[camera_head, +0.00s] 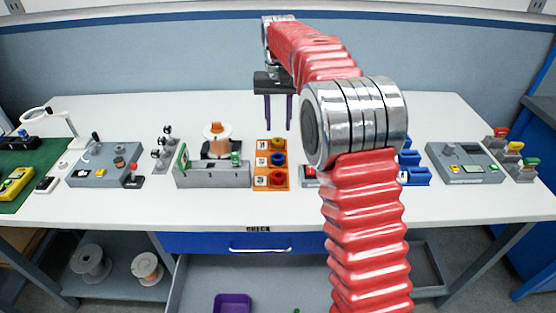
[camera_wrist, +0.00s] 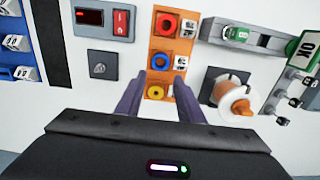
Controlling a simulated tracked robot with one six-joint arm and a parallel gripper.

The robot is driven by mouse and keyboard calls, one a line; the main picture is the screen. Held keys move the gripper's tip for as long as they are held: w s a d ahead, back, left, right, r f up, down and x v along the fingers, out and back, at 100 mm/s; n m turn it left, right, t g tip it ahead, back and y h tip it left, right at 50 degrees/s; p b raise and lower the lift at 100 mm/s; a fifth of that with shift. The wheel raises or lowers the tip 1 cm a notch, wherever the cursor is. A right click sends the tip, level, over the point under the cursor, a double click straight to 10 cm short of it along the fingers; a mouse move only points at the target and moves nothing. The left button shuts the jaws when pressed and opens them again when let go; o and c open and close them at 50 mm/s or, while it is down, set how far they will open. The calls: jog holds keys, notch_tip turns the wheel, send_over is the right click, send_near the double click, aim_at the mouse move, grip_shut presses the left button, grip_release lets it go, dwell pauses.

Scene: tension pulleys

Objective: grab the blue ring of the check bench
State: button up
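The blue ring (camera_head: 278,159) sits in the middle of an upright-looking row on the orange rack (camera_head: 259,168), between a yellow ring (camera_head: 277,144) and a red ring (camera_head: 277,178). In the wrist view the blue ring (camera_wrist: 160,62) shows just beyond my fingertips, with the yellow ring (camera_wrist: 155,93) between the fingers and the red ring (camera_wrist: 166,24) farther off. My gripper (camera_head: 278,127) is open and empty, fingers pointing down, behind the rack in the head view. Its two purple fingers (camera_wrist: 157,77) are apart and touch no ring.
A grey block with a copper-coloured spool (camera_head: 216,142) stands left of the rack. A grey device with a red switch (camera_wrist: 120,22) lies on its other side, partly hidden by my arm in the head view. An open drawer with a purple tray (camera_head: 232,303) is below the bench (camera_head: 120,207).

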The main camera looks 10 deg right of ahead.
notch_tip(320, 180, down, 7)
jog(key=shift+f, duration=0.2)
dwell(0.4)
jog(key=shift+w+a+f, duration=0.1)
jog(key=shift+f, duration=2.5)
jog(key=shift+c, duration=0.4)
jog(key=c, duration=0.6)
